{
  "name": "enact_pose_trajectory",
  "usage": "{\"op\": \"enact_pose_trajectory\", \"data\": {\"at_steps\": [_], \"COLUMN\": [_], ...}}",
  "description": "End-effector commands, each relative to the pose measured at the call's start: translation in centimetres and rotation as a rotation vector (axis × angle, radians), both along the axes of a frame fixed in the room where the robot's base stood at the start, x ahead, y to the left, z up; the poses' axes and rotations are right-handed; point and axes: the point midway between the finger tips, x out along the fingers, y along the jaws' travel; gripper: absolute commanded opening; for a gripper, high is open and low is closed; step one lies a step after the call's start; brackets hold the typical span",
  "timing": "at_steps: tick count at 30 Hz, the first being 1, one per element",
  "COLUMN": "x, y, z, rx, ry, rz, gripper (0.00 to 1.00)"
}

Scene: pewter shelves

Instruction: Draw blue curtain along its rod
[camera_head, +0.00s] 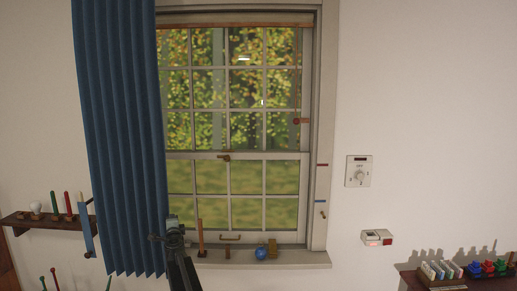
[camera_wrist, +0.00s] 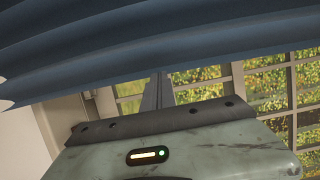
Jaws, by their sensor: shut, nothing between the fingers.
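The blue curtain (camera_head: 120,130) hangs in pleats at the left of the window and covers its left edge. Its rod is not in view. A blue hanging strip (camera_head: 87,228) with a dark tip shows just left of the curtain's lower part. My gripper (camera_head: 172,222) is in front of the curtain's lower right edge. In the wrist view the curtain's folds (camera_wrist: 150,45) fill the top, and my fingers (camera_wrist: 158,92) are together, reaching up to the cloth. Nothing shows between them. I cannot tell whether they touch the curtain.
The window (camera_head: 230,130) is uncovered right of the curtain. Its sill (camera_head: 290,259) carries a blue ball (camera_head: 261,253) and an upright wooden stick (camera_head: 200,238). A dark shelf (camera_head: 45,222) is at left, another (camera_head: 470,283) at lower right. A wall dial (camera_head: 359,171) is right of the window.

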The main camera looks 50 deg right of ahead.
Motion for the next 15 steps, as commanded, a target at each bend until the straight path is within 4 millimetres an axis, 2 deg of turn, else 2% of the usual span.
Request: {"op": "enact_pose_trajectory", "data": {"at_steps": [8, 11, 15], "x": [3.8, 3.6, 2.1], "y": [2.7, 2.7, 3.7], "z": [0.0, 0.0, 0.0], "rx": [0.0, 0.0, 0.0], "ry": [0.0, 0.0, 0.0], "rz": [0.003, 0.0, 0.0], "gripper": [0.0, 0.0, 0.0]}}
